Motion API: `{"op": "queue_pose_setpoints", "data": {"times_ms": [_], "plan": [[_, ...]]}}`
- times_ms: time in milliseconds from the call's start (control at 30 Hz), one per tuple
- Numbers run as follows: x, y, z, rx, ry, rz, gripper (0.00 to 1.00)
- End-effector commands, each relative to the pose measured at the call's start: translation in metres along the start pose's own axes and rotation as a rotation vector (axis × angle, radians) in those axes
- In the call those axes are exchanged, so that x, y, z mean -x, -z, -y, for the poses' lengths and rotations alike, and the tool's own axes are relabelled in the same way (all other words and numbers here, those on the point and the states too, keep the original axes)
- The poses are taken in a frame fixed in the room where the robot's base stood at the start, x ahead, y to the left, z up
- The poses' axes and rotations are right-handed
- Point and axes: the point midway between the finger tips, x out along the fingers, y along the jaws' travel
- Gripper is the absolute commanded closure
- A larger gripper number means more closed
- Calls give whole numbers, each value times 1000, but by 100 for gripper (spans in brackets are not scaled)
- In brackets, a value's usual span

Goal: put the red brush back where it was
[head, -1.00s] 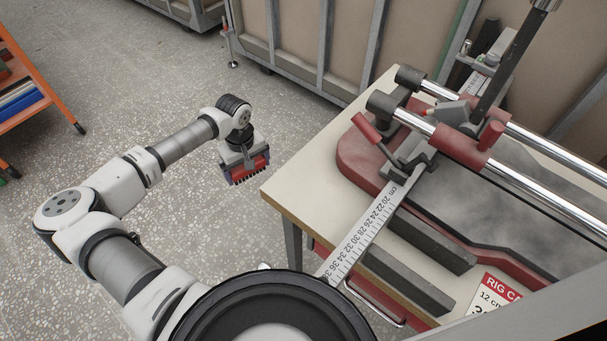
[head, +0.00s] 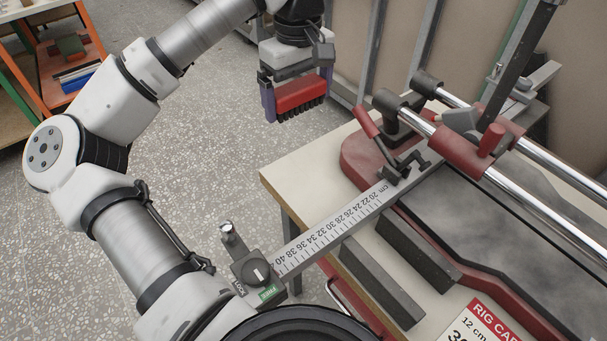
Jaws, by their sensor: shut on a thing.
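The red brush (head: 301,93) has a red block body and dark bristles pointing down. My gripper (head: 297,97) is shut on the brush, with a finger at each end of it. It holds the brush in the air, in the picture just above the far left corner of the workbench (head: 290,180). The brush touches nothing but the fingers, as far as I can see.
On the bench stands a red rig with chrome rails (head: 545,209), a red-handled clamp (head: 366,121) and a ruler (head: 330,230) ending in a lock knob (head: 256,272). Dark bars (head: 383,284) and a sign (head: 481,322) lie in front. An orange shelf (head: 75,60) stands at the far left.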

Motion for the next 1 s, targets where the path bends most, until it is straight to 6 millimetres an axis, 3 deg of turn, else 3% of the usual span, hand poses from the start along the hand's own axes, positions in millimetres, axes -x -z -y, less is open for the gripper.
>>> {"op": "queue_pose_setpoints", "data": {"times_ms": [433,1000], "plan": [[-115,-1,0,-1,0,5,30],[-181,-1,0,-1,-1,2,30]]}}
